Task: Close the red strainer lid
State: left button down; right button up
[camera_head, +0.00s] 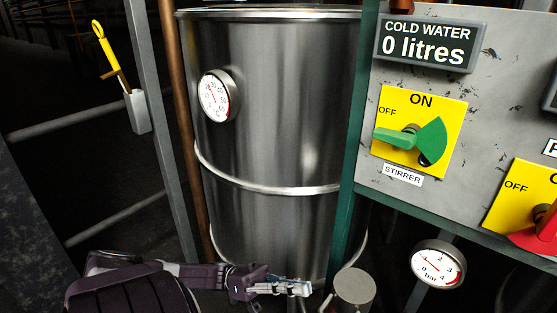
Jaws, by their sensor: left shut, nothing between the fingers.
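No red strainer lid can be made out in the head view. My left gripper (301,288) reaches in from the lower left, at the bottom centre of the view. Its fingers are shut and empty, in front of the foot of the steel tank (270,130). A grey round cylinder-like part (354,286) stands just right of the fingertips, with a small gap in the picture. I cannot tell whether it belongs to the strainer. My right gripper is not in view.
A control panel (480,115) fills the right side, with a green stirrer handle (410,140) and a partly cut-off red handle (545,228). A pressure gauge (437,265) sits below. A copper pipe (178,130) and grey post (160,130) rise left of the tank.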

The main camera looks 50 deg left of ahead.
pick_arm(q)
jog(key=v, duration=0.7)
jog(key=shift+r, duration=0.15)
jog(key=w+d+f+n+t+y, duration=0.1)
jog(key=w+f+n+t+y, duration=0.25)
jog(key=f+y, duration=0.4)
jog(key=w+d+f+n+t+y, duration=0.1)
jog(key=w+f+n+t+y, duration=0.25)
jog(key=f, duration=0.75)
notch_tip(320, 180, down, 16)
jog(key=s+g+y, duration=0.2)
jog(key=g+y, duration=0.1)
jog(key=y, duration=0.4)
jog(key=s+d+f+g+y, duration=0.1)
jog(key=s+d+f+g, duration=0.15)
jog(key=s+f, duration=0.35)
jog(key=s+d+f+g+y, duration=0.2)
jog(key=s+f+g, duration=0.15)
jog(key=f, duration=0.35)
jog(key=s+d+f+g, duration=0.3)
jog(key=s+d+f, duration=0.1)
jog(key=s, duration=0.5)
jog(key=s+d+f+m+g, duration=0.1)
jog(key=s+d+f+g, duration=0.2)
jog(key=s, duration=0.7)
jog(key=shift+d+f, duration=0.35)
jog(key=shift+d, duration=0.45)
